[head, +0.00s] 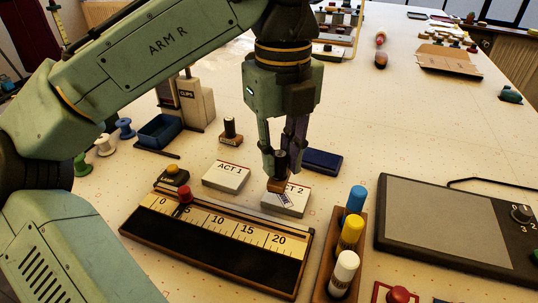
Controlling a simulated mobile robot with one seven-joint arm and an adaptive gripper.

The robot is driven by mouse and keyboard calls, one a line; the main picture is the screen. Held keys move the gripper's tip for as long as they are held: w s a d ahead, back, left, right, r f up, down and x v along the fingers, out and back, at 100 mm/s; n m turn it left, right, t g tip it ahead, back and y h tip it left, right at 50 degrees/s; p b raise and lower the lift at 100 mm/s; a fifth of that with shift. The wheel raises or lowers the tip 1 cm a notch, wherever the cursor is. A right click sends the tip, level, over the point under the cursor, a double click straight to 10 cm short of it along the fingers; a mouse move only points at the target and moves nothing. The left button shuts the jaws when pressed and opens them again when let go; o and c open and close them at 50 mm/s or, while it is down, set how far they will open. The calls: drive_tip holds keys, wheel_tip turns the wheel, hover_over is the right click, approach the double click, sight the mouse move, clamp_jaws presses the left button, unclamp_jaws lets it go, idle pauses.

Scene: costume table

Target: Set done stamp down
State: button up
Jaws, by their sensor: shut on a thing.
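My gripper (280,150) is shut on a small stamp (277,186) with a dark handle and a wooden base; I take it for the done stamp. The stamp is upright, just over the back left part of the white ACT 2 box (297,206). I cannot tell whether it touches the box. A small dark blue mark shows on the box top just in front of the stamp. A similar stamp (230,131) stands farther back to the left. A dark blue pad (321,161) lies right behind the ACT 2 box.
The ACT 1 box (226,176) lies left of ACT 2. In front are a ruler tray (213,257) and a rack (319,290) of capped bottles. A grey tablet (450,221) lies right. A blue bin (160,131) stands left.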

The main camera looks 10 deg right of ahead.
drive_tip(key=shift+w+f+m, duration=0.1)
drive_tip(key=shift+w+m, duration=0.2)
drive_tip(key=w+d+f+p, duration=0.1)
drive_tip(key=w, duration=0.4)
drive_tip(key=w+d+f+p, duration=0.1)
drive_tip(key=w, duration=0.4)
drive_tip(key=w+f+p, duration=0.2)
drive_tip(key=w, duration=0.3)
drive_tip(key=shift+d, duration=0.4)
drive_tip(key=shift+f, duration=0.45)
drive_tip(key=shift+f, duration=0.1)
drive_tip(key=o, duration=0.9)
wheel_tip(320, 180, up, 12)
drive_tip(key=shift+r, duration=0.15)
